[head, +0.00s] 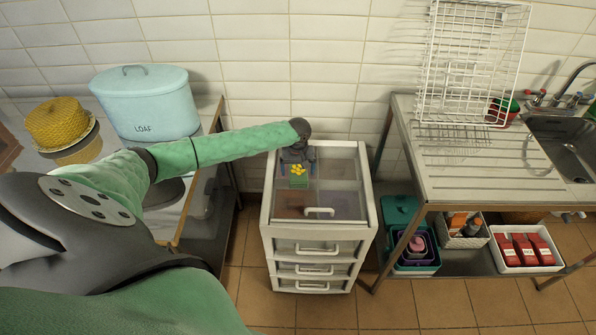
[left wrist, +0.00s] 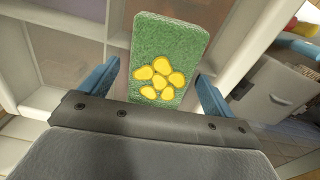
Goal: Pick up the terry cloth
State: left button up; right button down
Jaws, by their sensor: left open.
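The terry cloth (left wrist: 172,42) looks like a green, rough-textured folded rectangle with several yellow patches. In the head view the cloth (head: 298,182) lies on top of the white drawer unit (head: 267,215), in its back left part. My left gripper (head: 298,172) is over the cloth, pointing down at it. In the left wrist view the blue fingers of the gripper (left wrist: 155,88) stand apart on either side of the cloth, with gaps showing and no grip on it. The cloth's near end is hidden by the gripper body. My right gripper is not in view.
A blue LOAF bin (head: 145,105) and a yellow domed item (head: 57,122) stand on the left table. On the right is a draining board (head: 465,160) with a white wire rack (head: 470,70). Boxes fill the shelf below. The unit's front right top is clear.

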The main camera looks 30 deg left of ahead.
pick_arm(q)
jog(key=shift+w+f, duration=0.1)
jog(key=shift+f, duration=0.35)
jog(key=shift+r, duration=0.1)
jog(key=c, duration=1)
jog(key=shift+o, duration=0.2)
